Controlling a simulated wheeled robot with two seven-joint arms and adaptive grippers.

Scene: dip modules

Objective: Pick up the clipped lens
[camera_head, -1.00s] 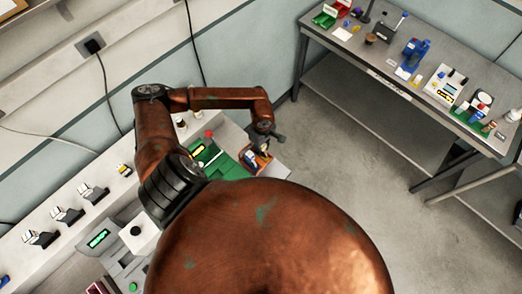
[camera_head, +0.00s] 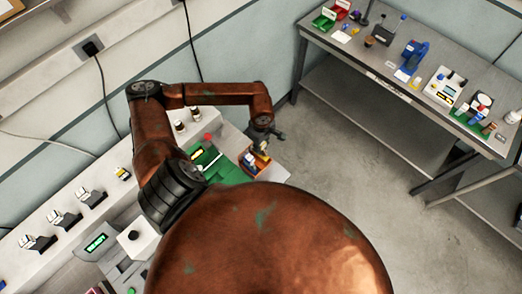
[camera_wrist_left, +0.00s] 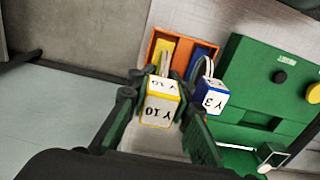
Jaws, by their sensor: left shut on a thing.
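My left gripper (camera_wrist_left: 162,108) has its two dark green fingers on either side of a white block with yellow edges marked Y 10 (camera_wrist_left: 160,104) and is shut on it. Thin pale prongs stand at the block's far end; I cannot make out a lens. A similar white block with blue edges marked Y 3 (camera_wrist_left: 212,97) is close to its right, with a pale loop at its far end. In the head view my left gripper (camera_head: 262,139) is over a small orange tray (camera_head: 250,170). My right gripper is not in view.
The orange tray, also in the wrist view (camera_wrist_left: 153,48), has yellow and blue parts inside. White holders (camera_head: 92,195) line the bench at left. A separate grey table (camera_head: 375,62) holds many items.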

